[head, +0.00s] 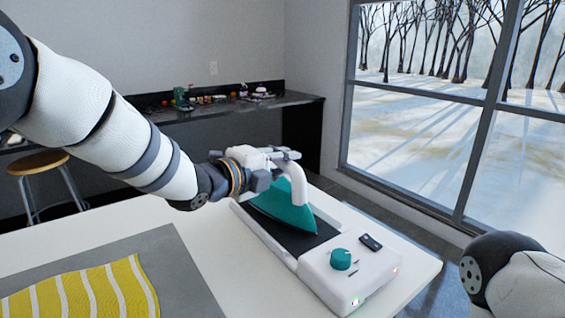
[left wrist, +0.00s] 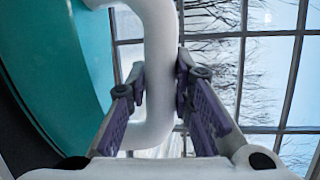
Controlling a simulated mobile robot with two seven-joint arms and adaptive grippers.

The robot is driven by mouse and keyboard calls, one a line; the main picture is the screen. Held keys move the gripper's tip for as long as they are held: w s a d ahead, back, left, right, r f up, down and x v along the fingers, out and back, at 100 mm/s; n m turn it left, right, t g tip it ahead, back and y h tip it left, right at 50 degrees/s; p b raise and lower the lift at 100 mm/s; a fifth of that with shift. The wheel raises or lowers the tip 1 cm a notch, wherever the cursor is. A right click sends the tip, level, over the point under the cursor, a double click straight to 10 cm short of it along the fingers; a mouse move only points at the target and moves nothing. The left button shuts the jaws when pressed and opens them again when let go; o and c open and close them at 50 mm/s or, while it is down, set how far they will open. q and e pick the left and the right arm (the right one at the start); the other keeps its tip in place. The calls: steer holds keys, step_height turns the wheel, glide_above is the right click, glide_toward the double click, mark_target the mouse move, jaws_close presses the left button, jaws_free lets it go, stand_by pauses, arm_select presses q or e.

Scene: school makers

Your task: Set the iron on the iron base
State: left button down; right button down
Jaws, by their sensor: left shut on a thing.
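The iron (head: 287,208) has a teal soleplate body and a white handle. It is at the iron base (head: 350,265), a white unit with a dark rest plate and a teal knob. The iron is tilted, its teal face over the dark plate; I cannot tell if it touches. My left gripper (head: 280,160) is shut on the iron's handle. In the left wrist view the fingers (left wrist: 160,95) close on both sides of the white handle (left wrist: 155,40), with the teal body (left wrist: 30,60) at the left. My right gripper is not in view; part of my right arm shows at lower right.
The white table (head: 200,225) holds a grey mat (head: 190,275) with a yellow striped cloth (head: 85,290) at the left. A stool (head: 38,163) stands behind. A dark counter (head: 230,107) with small items runs along the back wall. A large window is at the right.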

arm_select(q)
steer(key=shift+f, duration=0.45)
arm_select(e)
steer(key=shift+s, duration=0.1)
